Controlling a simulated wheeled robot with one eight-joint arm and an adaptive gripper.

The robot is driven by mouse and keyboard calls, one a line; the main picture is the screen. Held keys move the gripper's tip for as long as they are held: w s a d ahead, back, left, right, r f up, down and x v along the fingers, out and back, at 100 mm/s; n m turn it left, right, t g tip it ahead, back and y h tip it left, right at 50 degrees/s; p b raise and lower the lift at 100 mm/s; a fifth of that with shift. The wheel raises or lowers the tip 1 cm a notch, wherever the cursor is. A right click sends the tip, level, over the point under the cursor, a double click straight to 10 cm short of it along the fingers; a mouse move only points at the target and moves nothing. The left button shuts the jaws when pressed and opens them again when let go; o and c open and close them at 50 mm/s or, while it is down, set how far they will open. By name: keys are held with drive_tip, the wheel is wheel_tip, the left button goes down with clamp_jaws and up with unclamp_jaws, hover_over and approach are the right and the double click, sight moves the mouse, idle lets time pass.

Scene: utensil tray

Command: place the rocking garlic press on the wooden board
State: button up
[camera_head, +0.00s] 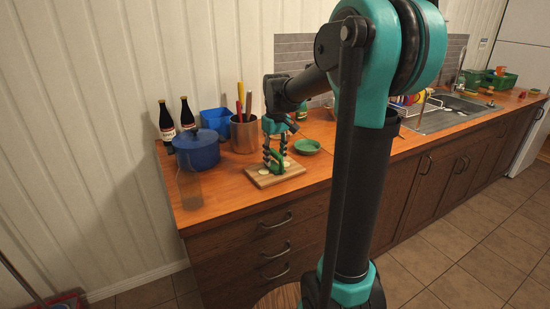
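The wooden board (262,181) lies on the counter near its front edge, with a few pale round pieces on it. A green item (280,168), which looks like the rocking garlic press, is at the board, upright or tilted. My gripper (275,158) points down over the board, with its dark fingers at the top of the green item. The view is too small to tell whether the fingers grip it or stand apart around it, or whether its lower end touches the board.
A blue pot (198,152), a metal utensil holder (244,136), a blue bin (215,121) and two dark bottles (187,112) stand left and behind. A green bowl (307,147) is close right of the board. My arm hides part of the counter.

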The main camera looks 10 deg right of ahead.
sight(276, 152)
wheel_tip(276, 152, up, 12)
drive_tip(key=shift+s, duration=0.25)
drive_tip(key=shift+d, duration=0.1)
